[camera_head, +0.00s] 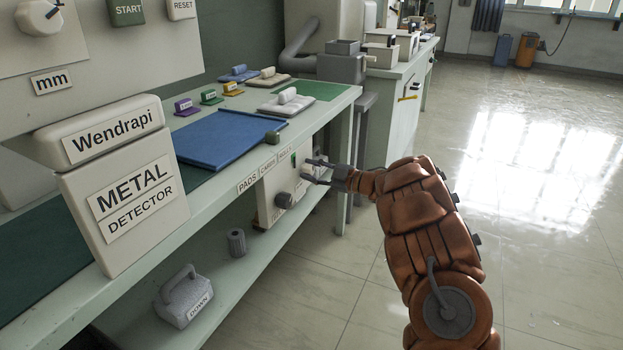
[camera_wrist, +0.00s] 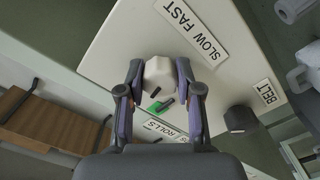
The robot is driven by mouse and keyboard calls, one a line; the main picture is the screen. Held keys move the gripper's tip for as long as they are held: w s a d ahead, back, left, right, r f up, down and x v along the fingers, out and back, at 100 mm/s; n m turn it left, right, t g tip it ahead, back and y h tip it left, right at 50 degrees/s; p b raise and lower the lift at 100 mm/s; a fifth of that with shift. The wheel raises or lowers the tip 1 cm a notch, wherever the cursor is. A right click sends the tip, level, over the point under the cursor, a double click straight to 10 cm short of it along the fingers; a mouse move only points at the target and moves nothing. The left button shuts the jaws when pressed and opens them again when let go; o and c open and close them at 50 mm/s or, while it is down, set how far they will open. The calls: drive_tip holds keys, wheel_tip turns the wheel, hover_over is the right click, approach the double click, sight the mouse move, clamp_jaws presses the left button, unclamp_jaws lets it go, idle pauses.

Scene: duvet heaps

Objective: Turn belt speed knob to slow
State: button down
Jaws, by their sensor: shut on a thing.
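The pale control panel (camera_head: 268,206) hangs on the front of the workbench. In the wrist view, a whitish faceted knob (camera_wrist: 160,71) sits on it beside a "SLOW FAST" label (camera_wrist: 193,33). My gripper (camera_wrist: 159,68) has one finger on each side of this knob and is shut on it. My gripper (camera_head: 313,172) reaches the panel from the right in the head view, where its fingers partly hide the knob. A dark knob (camera_wrist: 240,119) sits near the "BELT" label (camera_wrist: 267,93), clear of my fingers. The knob's exact pointing direction is unclear.
A green piece (camera_wrist: 159,104) shows on the panel close to my fingers. Above the panel, the benchtop carries a blue board (camera_head: 222,142) and a metal detector box (camera_head: 122,205). A grey handled block (camera_head: 184,300) stands on the lower shelf. The floor at right is open.

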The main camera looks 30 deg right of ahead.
drive_tip(key=n+b, duration=0.3)
drive_tip(key=shift+f+n, duration=0.2)
drive_tip(key=shift+n, duration=0.1)
drive_tip(key=shift+r+n+b, duration=0.1)
drive_tip(key=shift+n+b, duration=1.1)
drive_tip(key=shift+n, duration=0.3)
drive_tip(key=c, duration=0.8)
unclamp_jaws()
drive_tip(key=shift+r, duration=0.1)
drive_tip(key=shift+o, duration=0.2)
drive_tip(key=shift+s, duration=0.1)
drive_tip(key=v, duration=1.2)
